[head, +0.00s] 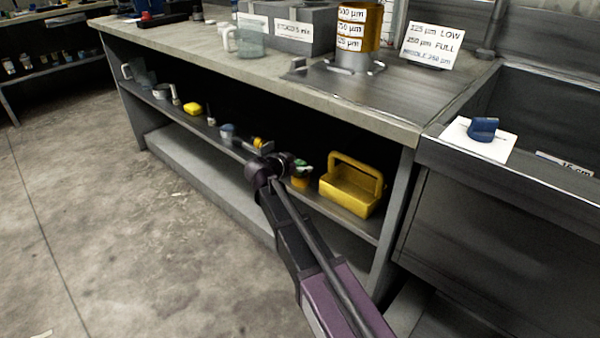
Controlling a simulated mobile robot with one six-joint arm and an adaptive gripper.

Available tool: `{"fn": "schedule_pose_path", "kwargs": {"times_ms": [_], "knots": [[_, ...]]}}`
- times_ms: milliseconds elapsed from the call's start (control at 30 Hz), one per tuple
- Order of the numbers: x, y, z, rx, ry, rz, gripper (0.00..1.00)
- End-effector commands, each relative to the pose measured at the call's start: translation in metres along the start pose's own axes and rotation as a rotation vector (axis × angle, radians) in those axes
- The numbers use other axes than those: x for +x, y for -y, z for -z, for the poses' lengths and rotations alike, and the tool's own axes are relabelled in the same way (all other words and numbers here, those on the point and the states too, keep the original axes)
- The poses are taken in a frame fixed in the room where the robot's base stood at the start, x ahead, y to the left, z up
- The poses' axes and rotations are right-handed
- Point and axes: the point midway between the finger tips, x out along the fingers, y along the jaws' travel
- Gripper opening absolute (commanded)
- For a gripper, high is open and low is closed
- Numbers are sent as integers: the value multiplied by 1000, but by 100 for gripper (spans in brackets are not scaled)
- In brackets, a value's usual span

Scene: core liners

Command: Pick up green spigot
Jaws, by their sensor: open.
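A small green thing (303,166), likely the green spigot, shows on the under-bench shelf, just right of my arm's end. It appears at the top of an orange-yellow cup (300,182); I cannot tell whether it rests in it or stands behind it. My gripper (286,162) is at the shelf opening, close to the left of the green thing. It is small and dark here; it is open, and I see nothing held. Its fingers and any contact are hard to make out. My arm hides part of the shelf.
A yellow handled caddy (350,188) stands right of the cup. The worktop (400,118) overhangs the shelf. A sink (540,130) is right; open floor lies left.

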Motion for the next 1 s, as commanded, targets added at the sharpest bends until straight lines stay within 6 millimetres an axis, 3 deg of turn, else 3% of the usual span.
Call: {"fn": "schedule_pose_path", "kwargs": {"times_ms": [567,867,1000], "knots": [[0,0,0,0,0,2,91],[0,1,0,0,0,2,2],[0,1,0,-1,0,2,1]]}}
